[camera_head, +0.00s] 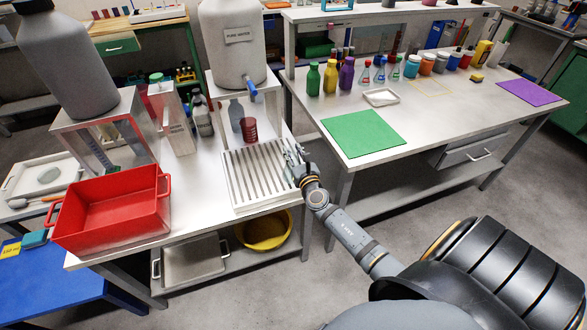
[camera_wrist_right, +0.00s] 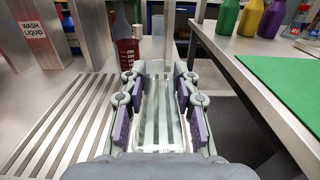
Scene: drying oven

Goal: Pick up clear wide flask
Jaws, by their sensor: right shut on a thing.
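The clear wide flask (camera_wrist_right: 158,112) is a see-through glass vessel between the fingers in the right wrist view. My right gripper (camera_wrist_right: 155,108) is shut on it, with purple finger pads on both sides. In the head view my right gripper (camera_head: 293,163) is at the right edge of the slatted drain rack (camera_head: 232,202). The flask is too small and clear there to make out well. I cannot tell whether its base touches the rack. My left gripper is not in view.
A red-filled vessel (camera_head: 249,130) stands under the pure-water tank (camera_head: 235,50), behind the rack. A red tray (camera_head: 112,208) is at the left. Right of my gripper, a gap separates this table from one with a green mat (camera_head: 363,133) and several bottles.

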